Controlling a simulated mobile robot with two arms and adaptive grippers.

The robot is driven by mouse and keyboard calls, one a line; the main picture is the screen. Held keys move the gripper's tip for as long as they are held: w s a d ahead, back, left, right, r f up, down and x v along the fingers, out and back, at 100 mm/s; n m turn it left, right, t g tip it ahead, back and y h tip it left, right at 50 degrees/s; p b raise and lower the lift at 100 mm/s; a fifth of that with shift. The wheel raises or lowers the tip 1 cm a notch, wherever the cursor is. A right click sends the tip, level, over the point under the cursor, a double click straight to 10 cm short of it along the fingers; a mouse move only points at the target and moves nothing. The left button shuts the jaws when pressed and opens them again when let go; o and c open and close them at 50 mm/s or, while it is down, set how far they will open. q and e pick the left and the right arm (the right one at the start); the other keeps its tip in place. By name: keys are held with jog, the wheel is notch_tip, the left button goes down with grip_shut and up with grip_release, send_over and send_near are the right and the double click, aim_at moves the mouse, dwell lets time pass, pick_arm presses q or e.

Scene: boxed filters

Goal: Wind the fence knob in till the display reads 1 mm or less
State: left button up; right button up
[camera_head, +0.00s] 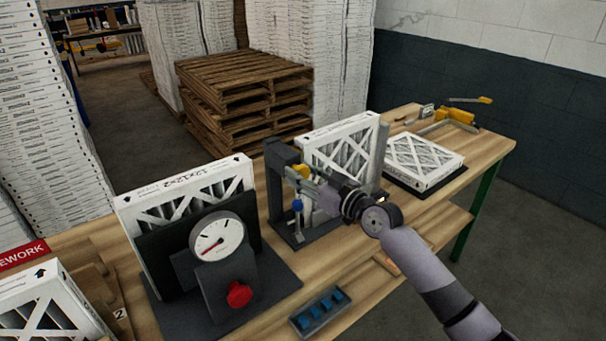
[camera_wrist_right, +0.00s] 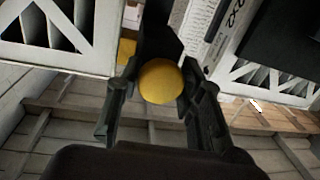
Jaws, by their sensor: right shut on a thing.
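The yellow fence knob (camera_head: 302,171) is on the dark grey fixture (camera_head: 277,190) in the middle of the bench. In the right wrist view the round knob (camera_wrist_right: 160,82) sits between my fingers. My right gripper (camera_head: 306,180) is shut on it, reaching in from the right. A white framed filter (camera_head: 342,148) stands upright in the fixture, partly hidden by my arm. My left gripper is not in view.
A dial gauge (camera_head: 217,236) with a red knob (camera_head: 239,294) stands left, before another filter (camera_head: 187,190). A blue-button box (camera_head: 320,312) lies at the front edge. A flat filter (camera_head: 424,161) and a yellow-handled clamp (camera_head: 455,115) are at right.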

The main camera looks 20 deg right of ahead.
jog(key=shift+f+m+b, duration=0.15)
jog(key=shift+m+b, duration=0.4)
jog(key=shift+m, duration=0.55)
jog(key=m, duration=0.2)
jog(key=shift+m+t, duration=0.4)
jog(key=m, duration=0.3)
jog(key=shift+m, duration=0.4)
jog(key=shift+m+t, duration=0.4)
jog(key=shift+m, duration=1.4)
jog(key=shift+h, duration=0.3)
jog(key=o, duration=1.2)
jog(key=shift+s, duration=0.1)
